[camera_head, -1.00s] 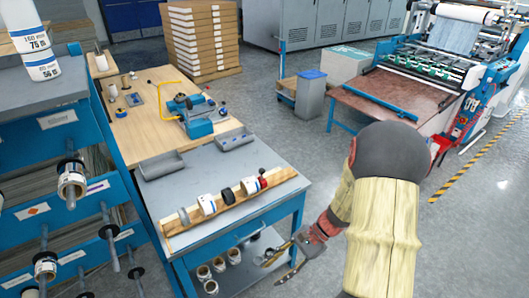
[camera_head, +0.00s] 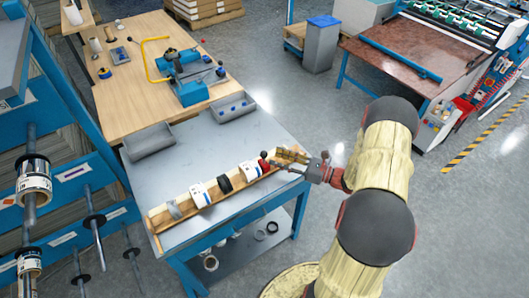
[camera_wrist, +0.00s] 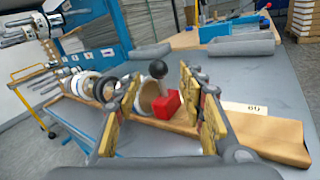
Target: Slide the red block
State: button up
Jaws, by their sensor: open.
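The red block (camera_head: 264,161) sits on the long wooden rail (camera_head: 160,222), near its right end, to the right of a white roll. In the wrist view the red block (camera_wrist: 168,103) shows between my fingers, farther out, with a black ball knob (camera_wrist: 150,52) close to it. My gripper (camera_head: 281,162) is at the right end of the rail, just right of the block. Its open fingers also show in the wrist view (camera_wrist: 160,82). Whether a finger touches the block, I cannot tell.
White rolls (camera_head: 200,195) and a black ring (camera_head: 225,184) stand along the rail left of the block. Grey trays (camera_head: 150,143) lie behind it on the grey table (camera_head: 200,155). A label reading 60 (camera_wrist: 247,108) is on the rail. The floor to the right is clear.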

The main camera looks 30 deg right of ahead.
aim_at(264, 154)
jog(key=b+x, duration=0.1)
jog(key=x, duration=0.5)
jog(key=shift+a, duration=0.15)
jog(key=shift+c, duration=1.1)
jog(key=c, duration=0.7)
grip_shut()
